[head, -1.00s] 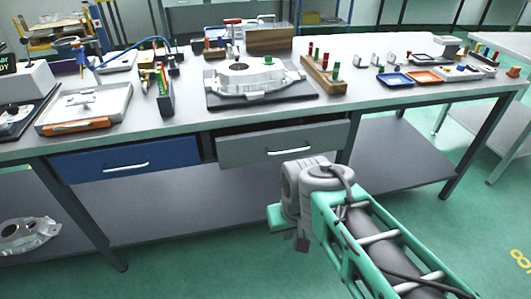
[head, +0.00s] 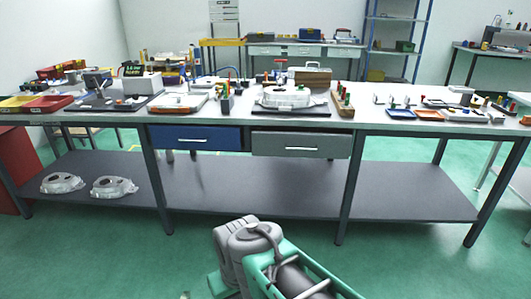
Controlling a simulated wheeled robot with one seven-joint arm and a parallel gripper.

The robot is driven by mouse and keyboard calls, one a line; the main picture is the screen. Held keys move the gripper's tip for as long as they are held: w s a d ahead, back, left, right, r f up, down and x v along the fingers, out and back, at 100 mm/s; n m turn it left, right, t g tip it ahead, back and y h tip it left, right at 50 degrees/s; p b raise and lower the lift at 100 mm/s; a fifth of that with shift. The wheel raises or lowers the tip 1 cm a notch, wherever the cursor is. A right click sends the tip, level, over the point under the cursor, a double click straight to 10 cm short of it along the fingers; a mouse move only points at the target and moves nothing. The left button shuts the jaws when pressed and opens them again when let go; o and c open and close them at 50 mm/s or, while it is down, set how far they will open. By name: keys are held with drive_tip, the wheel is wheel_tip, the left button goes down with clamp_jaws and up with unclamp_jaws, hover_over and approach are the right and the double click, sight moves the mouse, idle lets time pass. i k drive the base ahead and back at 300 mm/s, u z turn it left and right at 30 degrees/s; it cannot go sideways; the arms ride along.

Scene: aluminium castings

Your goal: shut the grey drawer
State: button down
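The grey drawer (head: 300,145) is under the worktop near the middle of the bench, with a pale bar handle (head: 301,149). Its front looks larger and sits lower than the blue drawer (head: 195,138) to its left, so it seems to stand out a little. The size of any gap is hard to tell from here. My arm shows at the bottom centre, in front of the bench and well apart from the drawer. My gripper's fingers are not visible; the lower frame edge cuts off the arm's end.
The long bench (head: 390,126) carries a casting (head: 285,96) on a dark plate, trays and small parts. Its lower shelf (head: 245,190) holds two castings at the left. Bench legs stand on both sides of the drawers. Green floor is open in front.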

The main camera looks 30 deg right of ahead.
sight(287, 142)
drive_tip(key=u, duration=0.45)
drive_tip(key=i, duration=1.6)
drive_tip(key=z, duration=1.5)
drive_tip(key=i, duration=0.95)
drive_tip(key=z, duration=0.15)
